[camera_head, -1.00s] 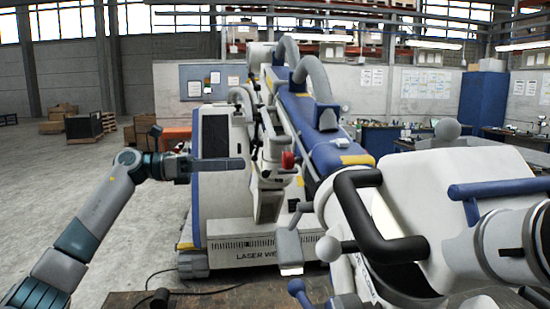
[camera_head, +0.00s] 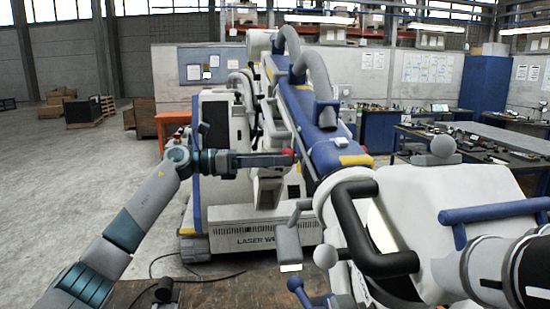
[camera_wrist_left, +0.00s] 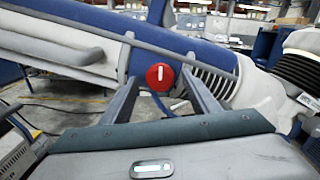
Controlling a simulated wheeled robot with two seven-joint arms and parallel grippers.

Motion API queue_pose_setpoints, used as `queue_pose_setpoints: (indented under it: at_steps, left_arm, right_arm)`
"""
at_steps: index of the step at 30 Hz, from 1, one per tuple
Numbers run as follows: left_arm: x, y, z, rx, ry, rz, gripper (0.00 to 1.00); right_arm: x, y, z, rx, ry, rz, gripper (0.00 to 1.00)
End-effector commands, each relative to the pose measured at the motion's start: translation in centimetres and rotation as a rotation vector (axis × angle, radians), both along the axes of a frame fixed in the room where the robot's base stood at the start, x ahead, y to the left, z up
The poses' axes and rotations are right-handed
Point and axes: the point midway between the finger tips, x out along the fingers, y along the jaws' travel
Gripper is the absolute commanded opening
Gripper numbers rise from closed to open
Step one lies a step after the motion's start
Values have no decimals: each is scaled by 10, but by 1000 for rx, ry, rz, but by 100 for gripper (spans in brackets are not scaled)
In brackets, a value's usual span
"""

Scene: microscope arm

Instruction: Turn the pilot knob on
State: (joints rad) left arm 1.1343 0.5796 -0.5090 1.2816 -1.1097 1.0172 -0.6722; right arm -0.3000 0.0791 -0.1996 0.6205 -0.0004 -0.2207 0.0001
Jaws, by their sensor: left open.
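The pilot knob is a round red knob with a white bar standing near upright on its face; it shows in the left wrist view (camera_wrist_left: 160,76). In the head view a bit of the red knob (camera_head: 289,154) shows at the end of my left gripper (camera_head: 280,159). In the wrist view the two fingers of my left gripper (camera_wrist_left: 160,84) are apart, with the knob framed between their tips. I cannot tell whether the fingers touch it. My right gripper is not in view.
The microscope's blue and white arm (camera_head: 324,140) runs behind the knob, with a grey rail (camera_wrist_left: 120,38) close by in the wrist view. A white laser machine (camera_head: 255,230) stands behind my left gripper. Bulky white parts and black handles (camera_head: 365,225) fill the right side.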

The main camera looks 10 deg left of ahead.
Motion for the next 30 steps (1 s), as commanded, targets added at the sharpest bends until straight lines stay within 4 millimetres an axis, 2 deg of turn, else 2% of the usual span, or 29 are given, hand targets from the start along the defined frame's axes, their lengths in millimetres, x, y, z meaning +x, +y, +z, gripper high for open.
queue_pose_setpoints:
  at_steps: [3, 8, 20, 30]
  left_arm:
    - [0, 0, 0, 0, 0, 0, 53]
    - [0, 0, 0, 0, 0, 0, 15]
    - [0, 1, 0, -13, 31, 1, 15]
    - [0, 1, 1, -81, 196, 2, 15]
  right_arm:
    - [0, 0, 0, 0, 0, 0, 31]
    - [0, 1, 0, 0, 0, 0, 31]
    - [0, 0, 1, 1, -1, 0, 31]
    - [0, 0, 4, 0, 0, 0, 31]
